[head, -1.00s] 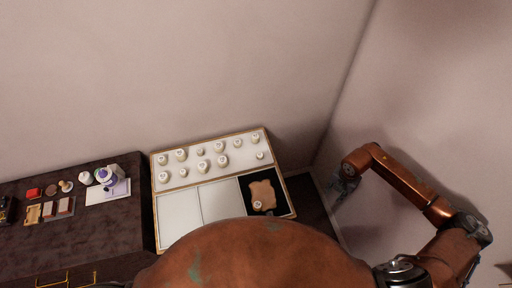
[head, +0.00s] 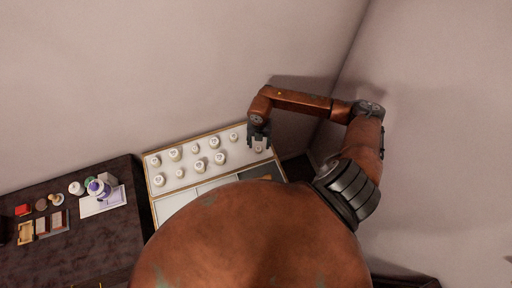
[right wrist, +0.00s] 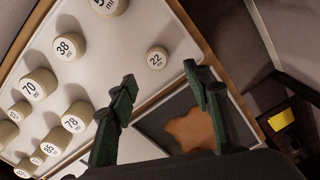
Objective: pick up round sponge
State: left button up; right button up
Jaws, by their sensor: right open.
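My right gripper (head: 259,138) is over the right end of the white tray in the head view. In the right wrist view the right gripper (right wrist: 160,75) has its two dark green fingers apart with nothing between them. A small cap marked 22 (right wrist: 156,57) stands just beyond the fingertips. A small round brown disc (head: 41,205) lies on the dark table at the far left; it is too small to tell if it is the round sponge. My left gripper is not in view.
The wood-edged tray (head: 148,187) holds several numbered round caps (head: 200,166). A tan irregular piece (right wrist: 192,130) lies in its dark compartment. The dark table (head: 85,235) at left bears a red block (head: 23,210) and a purple-white bottle (head: 98,189). Walls close in behind and right.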

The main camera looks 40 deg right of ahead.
aim_at(259, 149)
jog(key=f, duration=0.3)
jog(key=f+p, duration=0.1)
jog(key=f, duration=0.1)
jog(key=shift+w, duration=0.3)
jog(key=c, duration=0.9)
jog(key=shift+d, duration=0.1)
